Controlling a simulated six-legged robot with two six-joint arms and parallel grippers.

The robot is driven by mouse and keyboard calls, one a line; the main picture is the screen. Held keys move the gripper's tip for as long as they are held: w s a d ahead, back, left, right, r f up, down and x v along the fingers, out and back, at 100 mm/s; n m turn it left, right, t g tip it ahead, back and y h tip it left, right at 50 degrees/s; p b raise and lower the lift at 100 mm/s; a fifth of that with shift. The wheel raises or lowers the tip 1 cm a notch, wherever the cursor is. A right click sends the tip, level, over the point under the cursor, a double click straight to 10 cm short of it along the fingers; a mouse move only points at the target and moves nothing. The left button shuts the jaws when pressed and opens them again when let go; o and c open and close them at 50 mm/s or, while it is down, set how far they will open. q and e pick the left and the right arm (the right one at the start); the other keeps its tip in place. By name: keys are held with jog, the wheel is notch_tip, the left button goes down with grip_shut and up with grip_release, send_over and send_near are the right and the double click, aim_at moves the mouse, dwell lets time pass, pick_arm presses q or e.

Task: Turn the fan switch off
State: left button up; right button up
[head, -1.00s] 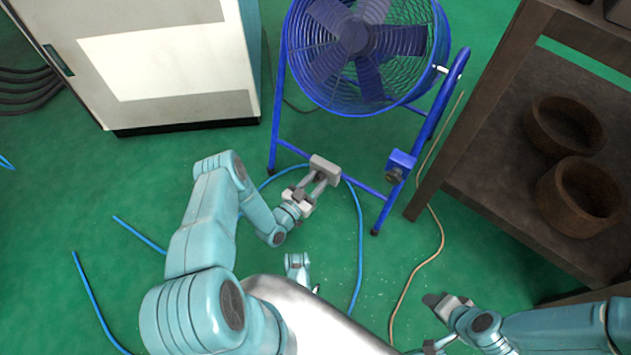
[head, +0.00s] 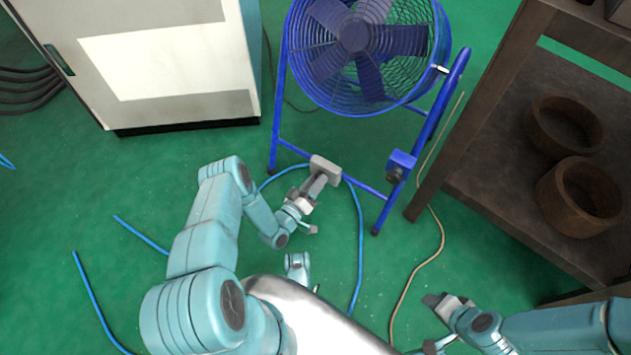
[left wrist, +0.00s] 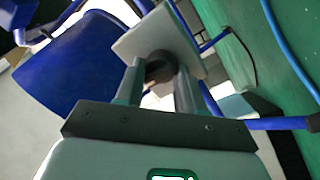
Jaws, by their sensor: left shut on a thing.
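A blue drum fan (head: 355,35) stands on a blue tube frame. A grey switch box (head: 325,166) sits on the frame's low crossbar. In the left wrist view the box shows as a pale plate (left wrist: 150,38) with a dark round knob (left wrist: 160,67). My left gripper (head: 317,184) reaches the box from below. In the left wrist view its two fingers (left wrist: 158,80) are shut on the knob, one on each side. The knob is partly hidden between them. My right gripper (head: 445,303) is at the lower right, away from the fan; its finger gap is unclear.
A blue box with a dark knob (head: 399,166) is on the frame's right leg. A white cabinet (head: 165,60) stands at left, a brown shelf (head: 480,120) with two round brown rings (head: 578,196) at right. Blue hoses (head: 360,250) and a tan cable (head: 407,283) lie on the green floor.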

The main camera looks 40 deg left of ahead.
pick_arm(q)
jog(key=shift+s+a+f+n, duration=0.1)
jog(key=shift+n, duration=0.3)
jog(key=o, duration=1)
jog(key=s+f+p, duration=0.1)
jog(key=s+p, duration=0.3)
jog(key=s, duration=1.2)
pick_arm(e)
jog(key=shift+g, duration=0.6)
jog(key=s+r, duration=0.2)
jog(key=r, duration=0.1)
jog(key=s+r, duration=0.1)
jog(key=shift+a+r, duration=0.15)
jog(key=shift+a, duration=0.15)
pick_arm(q)
jog(key=shift+s+f, duration=0.1)
jog(key=shift+s, duration=0.05)
pick_arm(e)
jog(key=shift+s, duration=0.1)
